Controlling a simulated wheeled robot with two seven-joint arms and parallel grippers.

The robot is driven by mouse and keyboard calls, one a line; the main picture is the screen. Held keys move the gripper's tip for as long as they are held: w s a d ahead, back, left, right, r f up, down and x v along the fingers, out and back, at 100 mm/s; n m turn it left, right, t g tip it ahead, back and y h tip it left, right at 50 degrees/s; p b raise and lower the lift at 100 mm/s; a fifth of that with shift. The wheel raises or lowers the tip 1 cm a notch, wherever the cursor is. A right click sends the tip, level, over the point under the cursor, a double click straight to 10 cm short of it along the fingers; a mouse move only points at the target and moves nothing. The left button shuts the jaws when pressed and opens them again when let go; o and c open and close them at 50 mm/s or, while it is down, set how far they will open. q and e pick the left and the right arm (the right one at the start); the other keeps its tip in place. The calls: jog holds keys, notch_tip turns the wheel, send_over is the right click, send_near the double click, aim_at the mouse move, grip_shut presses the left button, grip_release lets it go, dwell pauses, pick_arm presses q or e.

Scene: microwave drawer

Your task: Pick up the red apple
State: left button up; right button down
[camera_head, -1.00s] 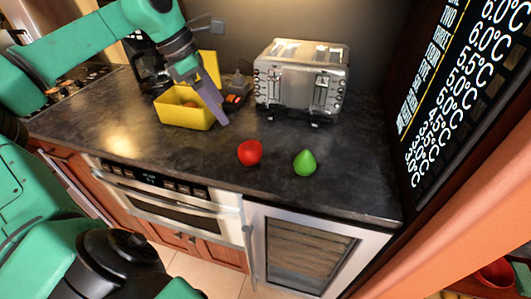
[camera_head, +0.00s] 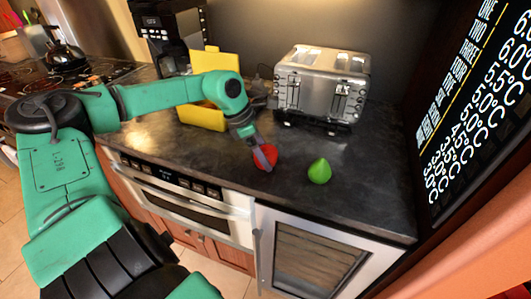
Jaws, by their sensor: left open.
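The red apple (camera_head: 271,153) sits on the dark countertop near its front edge. My left gripper (camera_head: 265,158) is right at the apple, pointing down, with a grey-purple finger in front of it that covers part of the apple. The gripper is open; whether a finger touches the apple cannot be told. My right gripper is not in view.
A green pear-shaped fruit (camera_head: 319,171) stands just right of the apple. A silver toaster (camera_head: 320,85) stands behind. A yellow box (camera_head: 203,115) with a raised lid is behind my left arm. The dark counter (camera_head: 365,190) is clear at the right front.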

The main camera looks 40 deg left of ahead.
pick_arm(q)
jog(key=shift+w+d+f, duration=0.1)
jog(key=shift+w+f, duration=0.05)
jog(key=shift+f, duration=0.35)
jog(key=shift+c, duration=0.3)
jog(key=c, duration=1.5)
jog(key=shift+r, duration=0.15)
